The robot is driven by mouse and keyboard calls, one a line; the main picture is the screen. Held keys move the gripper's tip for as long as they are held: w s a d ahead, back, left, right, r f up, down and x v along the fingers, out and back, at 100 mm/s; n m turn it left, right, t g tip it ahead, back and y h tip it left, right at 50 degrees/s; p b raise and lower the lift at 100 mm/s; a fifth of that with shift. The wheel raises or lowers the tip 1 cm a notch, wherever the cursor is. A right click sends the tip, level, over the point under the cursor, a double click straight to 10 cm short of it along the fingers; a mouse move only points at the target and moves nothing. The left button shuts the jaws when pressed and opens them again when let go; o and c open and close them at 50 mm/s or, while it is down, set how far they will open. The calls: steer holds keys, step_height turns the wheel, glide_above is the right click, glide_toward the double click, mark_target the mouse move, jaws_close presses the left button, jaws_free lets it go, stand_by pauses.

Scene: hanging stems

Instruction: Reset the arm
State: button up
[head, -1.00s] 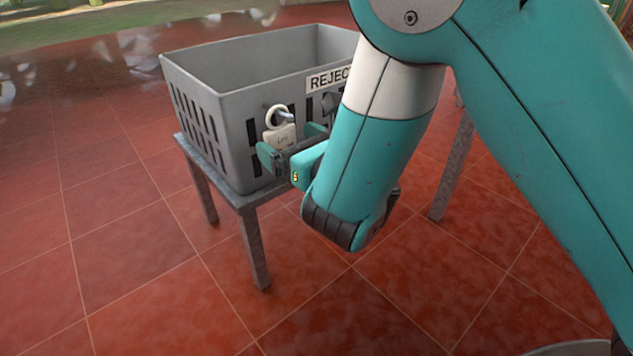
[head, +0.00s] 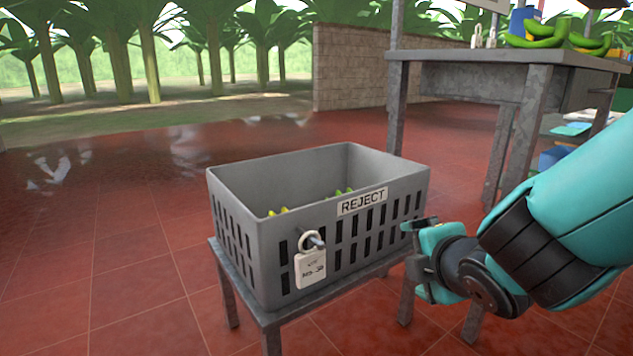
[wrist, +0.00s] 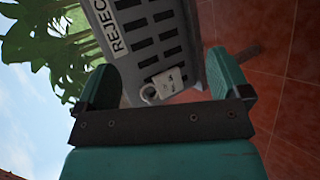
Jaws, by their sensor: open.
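My gripper (head: 422,262) is open, with nothing between its fingers. In the head view it is just right of the grey reject crate (head: 285,215), near the crate's right front corner, with my teal arm reaching in from the right. In the wrist view the two fingers of my gripper (wrist: 168,88) stand apart, and the crate (wrist: 150,40) shows beyond them, turned on its side. A white tag (head: 310,268) hangs by its ring on a peg on the crate's front wall; in the wrist view the tag (wrist: 168,84) appears between the fingers, away from them.
The crate stands on a low metal stand (head: 268,322); bits of yellow and green show inside it. A tall metal table (head: 455,57) at the back right bears green bananas (head: 540,36) and other things. The red tiled floor (head: 110,240) at left is clear.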

steer(key=s+a+r+m+g+y+p, duration=0.25)
steer(key=s+r+m+g+p, duration=1)
steer(key=s+r, duration=0.7)
step_height(320, 180, up, 36)
steer(key=m+p, duration=0.1)
steer(key=p, duration=3.7)
steer(key=shift+s+d+r+t, duration=0.25)
steer(key=shift+s+d+t, duration=0.1)
steer(key=shift+s, duration=0.1)
steer(key=shift+m+y, duration=0.25)
